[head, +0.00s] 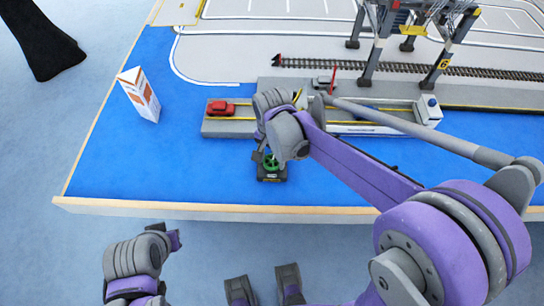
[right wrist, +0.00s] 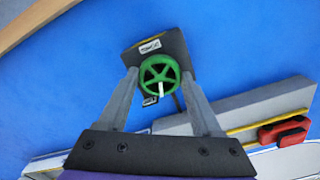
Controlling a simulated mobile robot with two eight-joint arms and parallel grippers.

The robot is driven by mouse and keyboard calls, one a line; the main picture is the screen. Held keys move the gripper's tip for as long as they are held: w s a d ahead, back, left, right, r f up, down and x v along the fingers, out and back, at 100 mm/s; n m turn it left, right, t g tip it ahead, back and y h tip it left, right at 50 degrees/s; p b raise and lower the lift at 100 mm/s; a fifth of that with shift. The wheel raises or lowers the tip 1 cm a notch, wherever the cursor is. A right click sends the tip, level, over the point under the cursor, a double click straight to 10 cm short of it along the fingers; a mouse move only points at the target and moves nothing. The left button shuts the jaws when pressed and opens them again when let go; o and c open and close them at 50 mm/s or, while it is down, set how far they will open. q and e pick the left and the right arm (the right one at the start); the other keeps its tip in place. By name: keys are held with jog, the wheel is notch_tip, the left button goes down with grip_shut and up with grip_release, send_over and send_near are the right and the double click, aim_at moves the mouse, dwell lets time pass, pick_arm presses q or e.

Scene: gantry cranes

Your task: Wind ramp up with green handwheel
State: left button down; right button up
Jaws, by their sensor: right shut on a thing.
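The green handwheel (head: 271,162) sits on a small dark base (head: 272,178) on the blue surface near the table's front edge. In the right wrist view, the wheel (right wrist: 159,75) shows its spokes and a short pale peg. My right gripper (right wrist: 159,75) is shut on the wheel, one finger on each side. In the head view my right gripper (head: 268,155) comes down on the wheel from above and partly hides it. A ramp cannot be clearly told apart; my right wrist covers part of the deck behind the wheel. My left arm shows at lower left, its gripper (head: 174,240) unclear.
A red car (head: 221,108) stands on a grey deck (head: 212,127) with yellow lines behind the wheel. A white vessel (head: 426,111) lies to the right. A white-orange carton (head: 140,95) stands at left. Crane legs (head: 370,60) and a rail track (head: 480,71) are farther back.

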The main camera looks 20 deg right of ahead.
aim_at(272, 161)
jog(key=m, duration=0.4)
jog(key=shift+w+m, duration=0.1)
jog(key=shift+m, duration=0.2)
dwell(0.3)
jog(key=o, duration=1.4)
jog(key=shift+c, duration=0.2)
notch_tip(272, 161, up, 11)
jog(key=p, duration=0.1)
jog(key=shift+f, duration=0.1)
